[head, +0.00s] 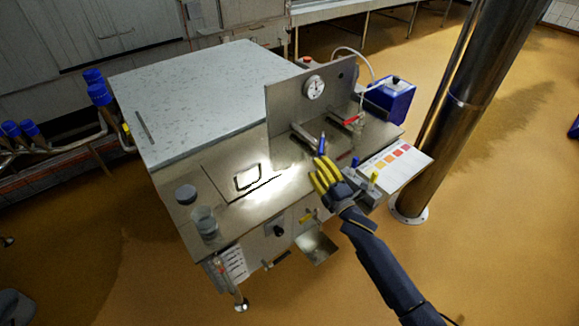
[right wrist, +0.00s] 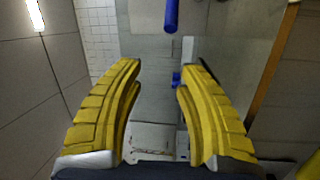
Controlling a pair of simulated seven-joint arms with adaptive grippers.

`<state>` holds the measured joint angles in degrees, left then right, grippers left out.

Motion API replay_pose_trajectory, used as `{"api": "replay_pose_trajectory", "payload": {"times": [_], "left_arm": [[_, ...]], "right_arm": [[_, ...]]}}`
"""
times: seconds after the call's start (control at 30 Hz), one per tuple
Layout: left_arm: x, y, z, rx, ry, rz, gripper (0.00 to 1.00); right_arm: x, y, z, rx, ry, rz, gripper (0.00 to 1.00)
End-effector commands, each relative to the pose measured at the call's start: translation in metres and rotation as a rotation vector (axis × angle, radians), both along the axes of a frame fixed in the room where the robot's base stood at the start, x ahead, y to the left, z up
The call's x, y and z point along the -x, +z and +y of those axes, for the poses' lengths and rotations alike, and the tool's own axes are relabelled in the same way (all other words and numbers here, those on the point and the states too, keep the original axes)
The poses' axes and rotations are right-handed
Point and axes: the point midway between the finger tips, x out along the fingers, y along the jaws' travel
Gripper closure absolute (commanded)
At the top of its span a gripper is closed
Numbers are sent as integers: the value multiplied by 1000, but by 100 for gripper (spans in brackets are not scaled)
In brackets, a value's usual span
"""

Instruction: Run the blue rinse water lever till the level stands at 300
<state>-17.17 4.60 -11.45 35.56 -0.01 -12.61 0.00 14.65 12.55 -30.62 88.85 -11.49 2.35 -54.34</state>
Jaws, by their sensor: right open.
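The blue lever (head: 321,144) stands up from the steel worktop beneath the upright panel, left of a red lever (head: 351,120). My right gripper (head: 322,170) is open and empty, its yellow fingers close in front of the blue lever in the head view. In the right wrist view a blue rod (right wrist: 171,15) shows beyond the open fingertips (right wrist: 160,68), and a smaller blue piece (right wrist: 176,79) lies near the right finger. Contact with the lever cannot be made out. No level or 300 mark can be read. My left gripper is out of view.
A round dial (head: 314,87) sits on the steel panel (head: 285,105). A blue box (head: 390,98) and a colour chart (head: 402,160) are at the right. A clear beaker (head: 205,222) stands at the front left. A thick steel column (head: 465,95) rises at the right.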

Motion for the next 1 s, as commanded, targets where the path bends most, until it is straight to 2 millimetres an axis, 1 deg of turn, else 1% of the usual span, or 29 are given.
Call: {"api": "replay_pose_trajectory", "payload": {"times": [0.03,0.2,0.37,0.5,0.63,0.8,0.93,1.0], "left_arm": [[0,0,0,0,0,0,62],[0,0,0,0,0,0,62],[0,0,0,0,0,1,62],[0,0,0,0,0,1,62],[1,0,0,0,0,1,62],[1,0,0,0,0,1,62],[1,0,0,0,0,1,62],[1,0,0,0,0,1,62]], "right_arm": [[6,7,1,29,1,-9,62],[25,22,1,202,-39,-15,62],[41,31,-7,394,-105,-11,62],[51,37,-19,540,-166,1,62],[56,38,-30,640,-213,18,62],[56,33,-43,725,-255,43,62],[51,29,-46,752,-266,51,62],[45,27,-45,757,-268,51,62]]}}
